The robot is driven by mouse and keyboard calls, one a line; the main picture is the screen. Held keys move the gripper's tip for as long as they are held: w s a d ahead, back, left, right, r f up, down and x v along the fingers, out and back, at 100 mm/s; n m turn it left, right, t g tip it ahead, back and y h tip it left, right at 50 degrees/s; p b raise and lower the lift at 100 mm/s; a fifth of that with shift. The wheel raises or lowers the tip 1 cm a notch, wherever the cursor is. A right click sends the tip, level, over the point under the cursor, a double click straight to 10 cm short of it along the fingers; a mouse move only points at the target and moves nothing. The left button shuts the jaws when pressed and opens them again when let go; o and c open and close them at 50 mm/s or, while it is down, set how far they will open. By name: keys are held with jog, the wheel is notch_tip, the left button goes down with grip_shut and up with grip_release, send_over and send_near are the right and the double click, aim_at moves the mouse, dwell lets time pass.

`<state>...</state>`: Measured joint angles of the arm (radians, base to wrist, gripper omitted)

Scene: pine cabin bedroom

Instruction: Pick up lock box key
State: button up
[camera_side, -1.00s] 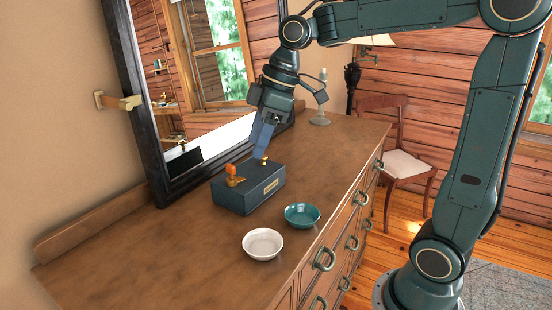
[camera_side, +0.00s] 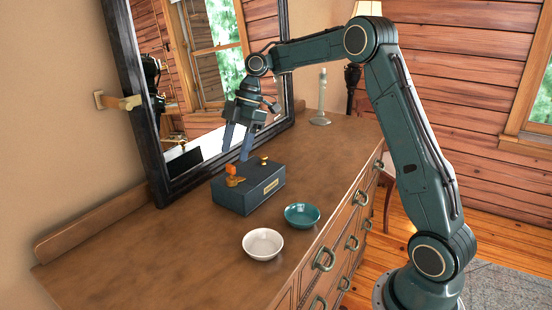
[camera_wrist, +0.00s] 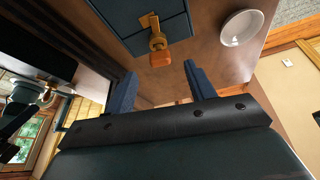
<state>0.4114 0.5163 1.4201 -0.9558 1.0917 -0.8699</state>
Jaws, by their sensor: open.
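The lock box (camera_side: 248,188) is a dark blue-grey box on the dresser top, with a small brass plate on its front. The key (camera_side: 231,174), with an orange head and brass-coloured parts, stands on the left part of the box's top. It also shows in the wrist view (camera_wrist: 159,52), its orange end towards my gripper. My gripper (camera_side: 235,156) is open and empty, with two blue fingers above the back of the box. In the wrist view, the fingers (camera_wrist: 160,84) are spread on either side of the key's line, apart from it. A small brass piece (camera_side: 264,159) sits on the box's right part.
A teal bowl (camera_side: 302,215) and a white bowl (camera_side: 263,243) stand in front of the box on the dresser (camera_side: 150,250). A dark-framed mirror (camera_side: 150,120) leans behind it. A candlestick (camera_side: 321,112) stands at the far end. The dresser's left part is clear.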

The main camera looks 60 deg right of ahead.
aim_at(231, 165)
jog(key=shift+f, duration=0.1)
jog(key=shift+x, duration=1.2)
jog(key=shift+a+f, duration=0.1)
jog(key=shift+x, duration=2.4)
jog(key=c, duration=1)
jog(key=shift+c, duration=0.2)
jog(key=shift+r, duration=5.1)
